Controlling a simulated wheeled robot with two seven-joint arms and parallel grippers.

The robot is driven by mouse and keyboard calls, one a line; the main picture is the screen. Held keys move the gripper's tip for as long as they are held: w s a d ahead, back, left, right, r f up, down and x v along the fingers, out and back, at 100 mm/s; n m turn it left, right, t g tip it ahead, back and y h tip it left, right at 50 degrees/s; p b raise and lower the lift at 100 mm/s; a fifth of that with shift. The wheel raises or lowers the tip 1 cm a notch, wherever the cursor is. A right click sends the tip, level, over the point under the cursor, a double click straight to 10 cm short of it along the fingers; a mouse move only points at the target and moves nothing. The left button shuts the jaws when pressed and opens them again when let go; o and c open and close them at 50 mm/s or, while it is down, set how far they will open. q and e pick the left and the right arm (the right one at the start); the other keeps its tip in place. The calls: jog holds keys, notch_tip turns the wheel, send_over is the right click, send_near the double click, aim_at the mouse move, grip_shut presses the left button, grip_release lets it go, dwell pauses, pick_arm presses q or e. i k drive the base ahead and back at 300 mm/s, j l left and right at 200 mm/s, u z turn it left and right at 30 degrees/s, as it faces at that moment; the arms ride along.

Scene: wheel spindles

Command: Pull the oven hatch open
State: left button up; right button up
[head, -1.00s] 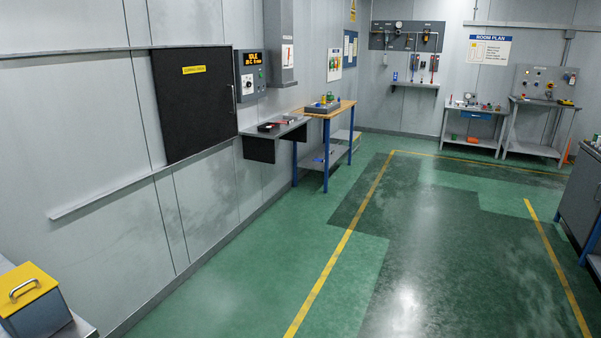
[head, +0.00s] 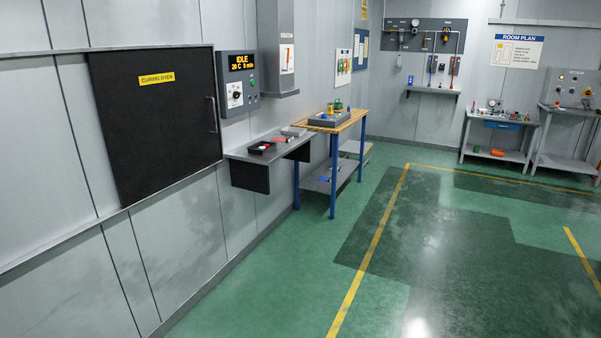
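The oven hatch (head: 150,125) is a black square panel on the left wall, with a yellow "CURING OVEN" label (head: 156,79). It covers the oven opening and looks shut. Its upright metal handle (head: 212,115) is near the right edge of the panel. The hatch sits between an upper and a lower horizontal rail (head: 60,242). Neither of my grippers is in the head view.
A control box (head: 238,83) reading "IDLE" is right of the hatch. Below it a grey wall shelf (head: 238,154) with small trays juts out. A wood-topped table (head: 352,116) with blue legs stands beyond. The green floor (head: 290,275) in front is clear.

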aim_at(157, 109)
jog(key=i, duration=1.75)
